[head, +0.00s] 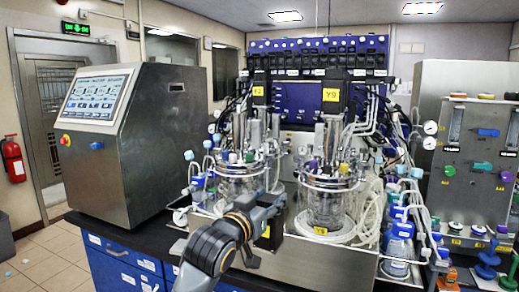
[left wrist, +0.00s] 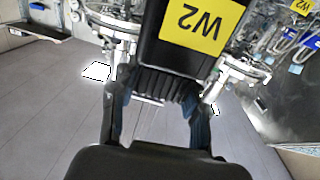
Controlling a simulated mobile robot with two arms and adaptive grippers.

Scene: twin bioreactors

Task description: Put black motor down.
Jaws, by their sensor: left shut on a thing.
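The black motor (left wrist: 175,45) fills the upper middle of the left wrist view. It bears a yellow label that reads W2, seen upside down, and has a ribbed end. My left gripper (left wrist: 160,112) is shut on this ribbed part, one finger on each side. In the head view my left gripper (head: 272,206) is in front of the left glass vessel (head: 240,182), near the bench's front edge. My right gripper is in neither view.
The right glass vessel (head: 327,205) stands close by with tubing around it. A black box labelled Y9 (head: 331,92) is above it. A steel console (head: 135,140) stands at left. Small bottles (head: 398,250) crowd the right side. Floor is free at front left.

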